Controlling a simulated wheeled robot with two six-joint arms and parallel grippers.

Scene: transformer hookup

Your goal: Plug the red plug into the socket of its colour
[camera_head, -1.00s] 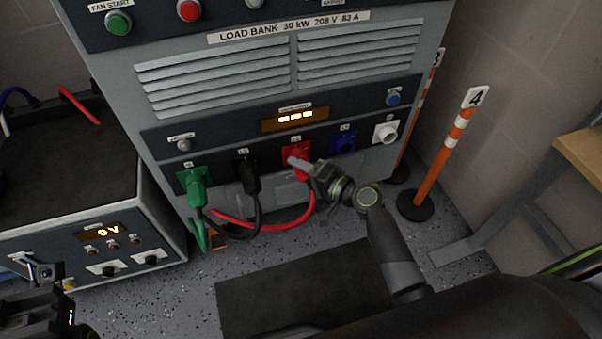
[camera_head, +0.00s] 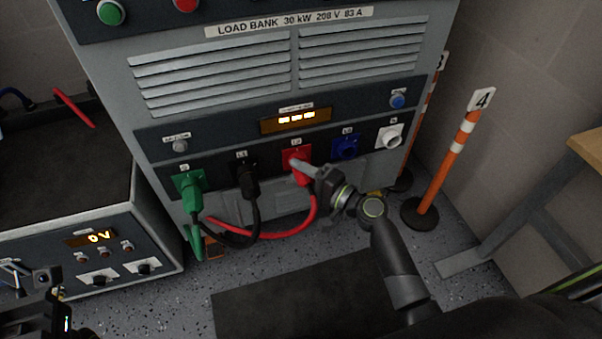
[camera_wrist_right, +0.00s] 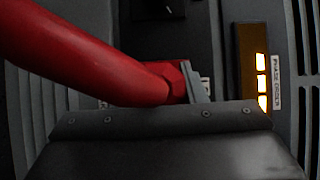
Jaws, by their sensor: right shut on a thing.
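The red plug (camera_head: 301,176) is at the red socket (camera_head: 293,154) on the load bank's lower panel, with its red cable hanging below and looping left. My right gripper (camera_head: 306,171) is shut on the red plug at the front of that socket. How deep the plug sits in the socket is hidden by the gripper. In the right wrist view the red plug (camera_wrist_right: 174,82) and its thick cable show past the gripper body. My left gripper (camera_head: 35,285) is at the lower left, far from the panel; its fingers are too unclear to judge.
A green plug (camera_head: 189,194) and a black plug (camera_head: 248,181) sit in sockets to the left. A blue socket (camera_head: 345,147) and a white socket (camera_head: 390,136) are to the right. An orange-white post (camera_head: 452,158) stands right of the load bank. A dark mat (camera_head: 300,295) lies on the floor.

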